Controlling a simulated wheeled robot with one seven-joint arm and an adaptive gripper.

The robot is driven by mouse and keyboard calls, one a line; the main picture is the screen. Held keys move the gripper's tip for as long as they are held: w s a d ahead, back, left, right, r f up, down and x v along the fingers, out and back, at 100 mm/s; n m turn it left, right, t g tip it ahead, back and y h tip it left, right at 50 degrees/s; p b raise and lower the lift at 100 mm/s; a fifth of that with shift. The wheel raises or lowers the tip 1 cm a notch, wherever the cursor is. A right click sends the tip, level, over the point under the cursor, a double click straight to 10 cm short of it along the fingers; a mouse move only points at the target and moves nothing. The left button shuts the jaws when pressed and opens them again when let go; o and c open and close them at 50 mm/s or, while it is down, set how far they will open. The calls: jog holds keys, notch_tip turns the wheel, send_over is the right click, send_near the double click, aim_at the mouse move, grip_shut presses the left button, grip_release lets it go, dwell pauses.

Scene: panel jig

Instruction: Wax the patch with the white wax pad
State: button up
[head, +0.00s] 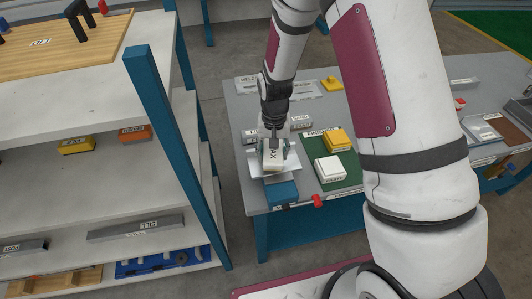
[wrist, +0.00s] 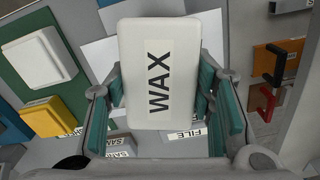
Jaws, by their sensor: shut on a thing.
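My gripper (head: 273,140) is shut on the white wax pad (head: 272,158), a block lettered WAX. The pad (wrist: 158,75) fills the middle of the wrist view between the teal fingers. A pale sheet or panel (head: 289,165) lies beneath and around the pad in the head view; it also shows behind the pad in the wrist view (wrist: 95,62). The pad and my gripper hide its middle. I cannot make out the patch itself, nor whether the pad touches the panel.
A green mat (head: 347,180) to the right holds a white block (head: 330,169) and a yellow block (head: 339,140). A blue block (head: 282,193) and a red knob (head: 318,201) are at the table's front edge. A shelf with blue posts (head: 160,120) stands left, across a floor gap.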

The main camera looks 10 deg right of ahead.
aim_at(288, 161)
jog(key=shift+d+r, duration=0.15)
jog(key=shift+d, duration=2.3)
jog(key=shift+r+p, duration=1.05)
jog(key=shift+r, duration=1.95)
jog(key=shift+r, duration=0.1)
notch_tip(288, 161, up, 3)
jog(key=shift+f+p, duration=0.1)
jog(key=shift+p, duration=0.25)
